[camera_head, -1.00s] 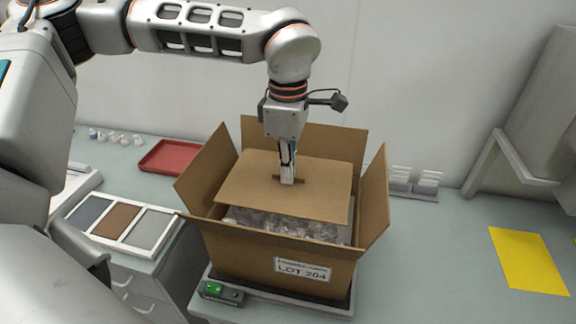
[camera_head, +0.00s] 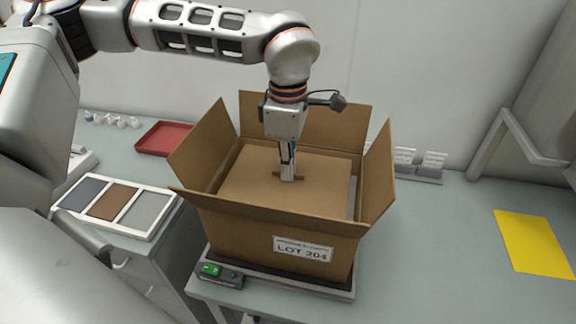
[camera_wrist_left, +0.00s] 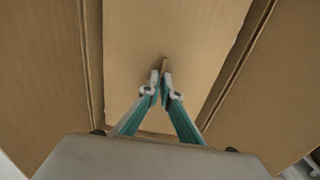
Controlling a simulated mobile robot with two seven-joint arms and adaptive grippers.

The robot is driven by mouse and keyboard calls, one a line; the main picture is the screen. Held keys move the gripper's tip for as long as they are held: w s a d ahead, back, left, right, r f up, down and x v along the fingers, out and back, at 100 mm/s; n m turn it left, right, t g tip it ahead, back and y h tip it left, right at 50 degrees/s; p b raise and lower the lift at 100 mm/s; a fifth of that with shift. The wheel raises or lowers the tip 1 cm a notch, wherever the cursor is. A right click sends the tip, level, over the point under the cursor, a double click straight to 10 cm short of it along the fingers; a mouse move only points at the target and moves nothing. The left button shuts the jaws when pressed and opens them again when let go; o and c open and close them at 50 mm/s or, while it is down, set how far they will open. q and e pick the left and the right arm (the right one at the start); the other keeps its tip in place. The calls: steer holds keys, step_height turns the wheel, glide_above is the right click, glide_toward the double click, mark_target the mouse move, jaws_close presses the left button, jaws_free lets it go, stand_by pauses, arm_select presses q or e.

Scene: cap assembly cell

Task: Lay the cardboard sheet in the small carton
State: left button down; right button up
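The small carton (camera_head: 240,232) stands with its flaps open on a scale, its label reading LOT 204. The brown cardboard sheet (camera_head: 252,190) lies roughly level inside the carton's walls, below the rim. My left gripper (camera_head: 288,178) points down into the carton, its fingers shut on a small upright tab at the middle of the sheet. In the left wrist view the fingertips (camera_wrist_left: 162,88) close on this tab, with the sheet (camera_wrist_left: 150,35) beneath. The sheet hides most of the carton's contents; a narrow grey strip shows at its right edge. My right gripper is not in view.
The scale (camera_head: 285,284) under the carton has a green display. A red tray (camera_head: 165,138) and a tray of coloured panels (camera_head: 150,212) are to the left. White racks (camera_head: 418,168) stand behind right. A yellow sheet (camera_head: 535,244) lies on the right; the bench between is clear.

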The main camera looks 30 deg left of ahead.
arm_select(q)
steer(key=c, duration=2.2)
jaws_free()
steer(key=shift+r, duration=4.05)
